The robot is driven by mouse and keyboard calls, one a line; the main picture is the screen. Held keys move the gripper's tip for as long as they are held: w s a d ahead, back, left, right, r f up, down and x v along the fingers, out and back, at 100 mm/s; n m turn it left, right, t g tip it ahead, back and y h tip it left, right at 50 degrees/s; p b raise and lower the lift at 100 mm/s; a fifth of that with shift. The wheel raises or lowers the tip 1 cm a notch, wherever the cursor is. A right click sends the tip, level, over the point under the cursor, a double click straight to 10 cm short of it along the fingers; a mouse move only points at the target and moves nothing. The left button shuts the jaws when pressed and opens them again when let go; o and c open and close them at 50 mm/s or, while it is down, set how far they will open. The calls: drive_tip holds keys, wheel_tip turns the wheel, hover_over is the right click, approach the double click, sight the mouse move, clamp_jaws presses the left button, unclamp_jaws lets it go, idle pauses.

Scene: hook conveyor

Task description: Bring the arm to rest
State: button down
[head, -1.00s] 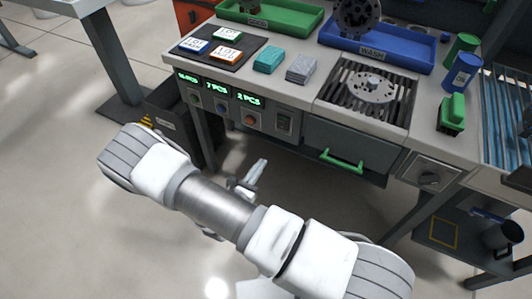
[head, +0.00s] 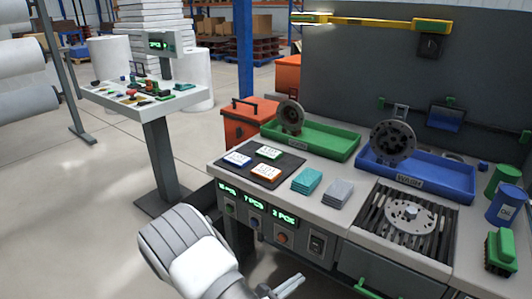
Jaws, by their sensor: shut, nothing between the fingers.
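My white and grey arm is at the bottom of the head view, in front of the workbench (head: 335,208). My gripper (head: 290,285) shows at the bottom edge, below the bench's front panel. Its fingers are together with nothing between them. The gripper looks apart from the bench. Most of my arm is cut off by the lower picture edge.
The bench holds a green tray (head: 338,151) and a blue tray (head: 453,191), each with a metal part. A black mat with cards, teal and grey cloth stacks, a grate with a flange (head: 410,215) and a green brush (head: 500,252) are also there. Open floor lies left.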

drive_tip(key=s+d+r+m+g+y, duration=0.3)
drive_tip(key=s+r+m, duration=0.2)
drive_tip(key=r+m, duration=0.25)
drive_tip(key=s+d+r+m+g+y, duration=0.35)
drive_tip(key=r+m, duration=0.25)
drive_tip(key=r, duration=0.3)
drive_tip(key=s+d+r+m+g+y, duration=0.2)
drive_tip(key=s+r+m+g, duration=0.2)
drive_tip(key=s+r+m, duration=0.3)
drive_tip(key=s+a+r+m+t+y+p, duration=0.1)
drive_tip(key=r+m+t+y+p, duration=0.1)
drive_tip(key=r+p, duration=0.6)
drive_tip(key=s+a+r+m+t+y+p, duration=0.1)
drive_tip(key=r+p, duration=0.7)
drive_tip(key=r, duration=0.9)
drive_tip(key=shift+s+a+r+m+t+y+p, duration=0.35)
drive_tip(key=shift+s+r+m+t+y+p, duration=0.15)
drive_tip(key=shift+t, duration=0.65)
